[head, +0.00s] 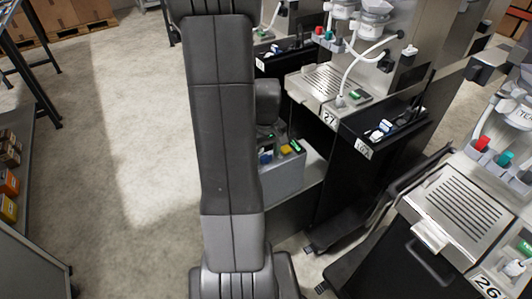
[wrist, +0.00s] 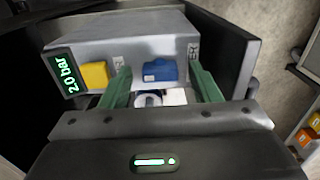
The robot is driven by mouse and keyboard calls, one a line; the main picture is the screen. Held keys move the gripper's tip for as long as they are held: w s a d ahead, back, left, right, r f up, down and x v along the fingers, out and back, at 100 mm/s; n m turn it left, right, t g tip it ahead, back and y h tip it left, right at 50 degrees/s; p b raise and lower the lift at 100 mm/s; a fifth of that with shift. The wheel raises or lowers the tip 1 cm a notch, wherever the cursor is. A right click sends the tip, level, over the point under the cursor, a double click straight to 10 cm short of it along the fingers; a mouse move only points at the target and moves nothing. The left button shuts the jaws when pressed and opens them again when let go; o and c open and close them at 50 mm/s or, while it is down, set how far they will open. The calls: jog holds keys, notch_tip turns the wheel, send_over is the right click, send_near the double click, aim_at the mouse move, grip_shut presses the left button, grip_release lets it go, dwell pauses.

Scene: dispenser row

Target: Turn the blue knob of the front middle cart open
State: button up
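The blue knob (wrist: 160,70) sits on the face of a grey box (wrist: 120,48) in the wrist view. It looks like a wide block, and its turn position is hard to tell. My gripper (wrist: 160,67) has its two green fingers spread, one on each side of the blue knob, with gaps to both. I cannot tell how deep the tips reach.
A yellow knob (wrist: 95,74) sits left of the blue one, beside a display (wrist: 69,78) reading 2.0 bar. Dark panels flank the box. A shelf (head: 28,262) is at left, with clear floor (head: 130,150) between.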

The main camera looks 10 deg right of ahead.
aim_at(266, 155)
notch_tip(266, 155, up, 14)
jog(key=p, duration=0.1)
dwell(0.5)
jog(key=shift+f, duration=0.15)
notch_tip(266, 155, down, 14)
jog(key=shift+r+b, duration=0.1)
jog(key=shift+b, duration=0.4)
dwell(0.5)
